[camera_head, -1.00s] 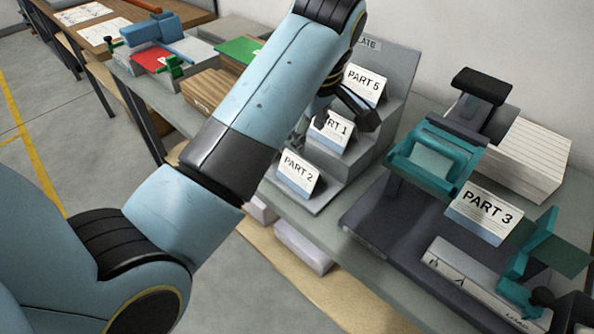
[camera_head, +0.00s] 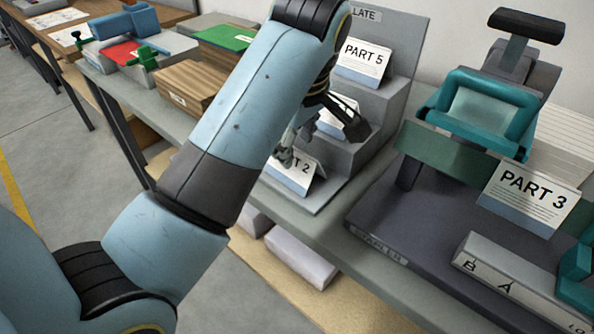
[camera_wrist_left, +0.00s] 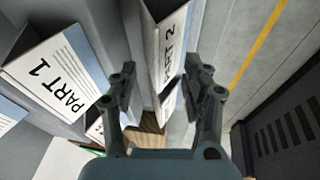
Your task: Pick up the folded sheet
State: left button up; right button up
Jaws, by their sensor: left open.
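Several folded sheets stand like tents on a grey stepped stand (camera_head: 375,105). PART 5 (camera_head: 363,62) is on the top step, PART 1 (camera_head: 338,118) on the middle step, partly hidden by my gripper, and PART 2 (camera_head: 298,182) on the lowest step, partly covered. PART 3 (camera_head: 528,197) stands at the right. My left gripper (camera_head: 318,138) is open above the lower steps. In the left wrist view its fingers (camera_wrist_left: 165,88) are apart, with PART 2 (camera_wrist_left: 172,48) beyond them and PART 1 (camera_wrist_left: 62,78) to the left. Nothing visible is held.
A dark stapler base (camera_head: 400,225) with teal frames (camera_head: 478,110) stands right of the stand. A grey block marked B and A (camera_head: 510,285) lies in front. Wooden blocks (camera_head: 185,82) and a green sheet (camera_head: 225,38) are at the left. The bench's front edge (camera_head: 325,235) runs below.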

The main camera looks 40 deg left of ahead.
pick_arm(q)
jog(key=shift+b+x, duration=0.5)
jog(key=shift+x, duration=0.25)
jog(key=shift+f+p, duration=0.2)
jog(key=shift+p, duration=0.25)
jog(key=shift+d, duration=0.1)
grip_shut()
